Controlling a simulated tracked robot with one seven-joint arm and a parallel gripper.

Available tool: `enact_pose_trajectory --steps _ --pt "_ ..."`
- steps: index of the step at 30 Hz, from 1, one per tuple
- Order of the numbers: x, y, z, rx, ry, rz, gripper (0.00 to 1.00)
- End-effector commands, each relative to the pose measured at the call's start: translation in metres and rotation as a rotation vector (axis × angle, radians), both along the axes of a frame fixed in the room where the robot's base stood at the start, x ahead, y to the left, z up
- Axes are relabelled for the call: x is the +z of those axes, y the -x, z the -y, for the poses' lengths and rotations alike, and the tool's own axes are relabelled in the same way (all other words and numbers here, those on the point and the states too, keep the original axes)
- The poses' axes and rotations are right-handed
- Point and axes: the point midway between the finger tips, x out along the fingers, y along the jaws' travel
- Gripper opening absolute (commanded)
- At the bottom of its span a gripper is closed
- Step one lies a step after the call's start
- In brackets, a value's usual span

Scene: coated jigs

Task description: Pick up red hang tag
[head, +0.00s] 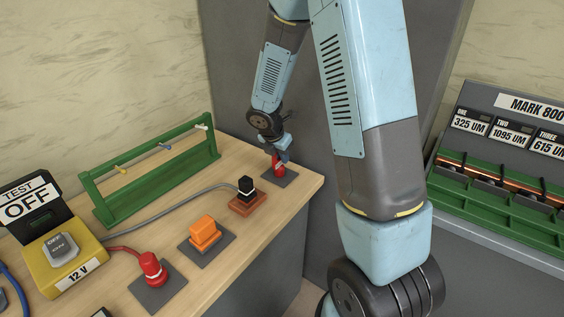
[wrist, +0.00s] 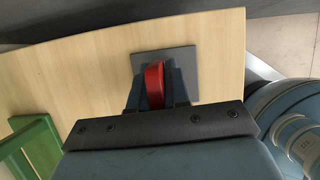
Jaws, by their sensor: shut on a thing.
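The red hang tag (head: 278,166) is at the far right corner of the wooden bench in the head view, above a dark grey square pad. In the wrist view the red tag (wrist: 154,84) stands between the two fingers over the grey pad. My gripper (head: 283,155) points down at it and is shut on it. The gripper (wrist: 154,95) also shows in the wrist view, with a finger on each side of the tag. I cannot tell whether the tag still touches the pad (wrist: 182,58).
A green rack (head: 155,175) with small pegs stands at the bench's back. An orange block (head: 205,232), a black plug (head: 246,188) and a red plug (head: 151,268) sit nearby. A yellow test box (head: 65,258) is at left. A green-slotted stand (head: 505,190) is at right.

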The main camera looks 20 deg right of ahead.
Motion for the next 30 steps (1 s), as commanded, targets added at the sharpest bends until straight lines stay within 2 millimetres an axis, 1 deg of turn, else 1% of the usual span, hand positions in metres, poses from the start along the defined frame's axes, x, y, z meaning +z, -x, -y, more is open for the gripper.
enact_pose_trajectory --steps 4,7,10,12,14,23,27,30 --pt "0.002 0.000 0.000 -0.001 -0.001 0.001 0.00" --pt "0.008 0.000 0.000 -0.001 0.000 0.002 0.00" --pt "0.021 -0.001 0.000 -0.002 0.000 0.004 0.00" --pt "0.034 -0.001 0.001 -0.002 -0.001 0.003 0.00" --pt "0.041 0.007 -0.003 0.000 -0.001 0.002 0.00" --pt "0.092 0.047 -0.018 0.000 0.000 0.004 0.00" --pt "0.104 0.074 -0.029 0.003 0.000 0.002 0.00" --pt "0.112 0.091 -0.035 0.000 0.000 0.001 0.00"
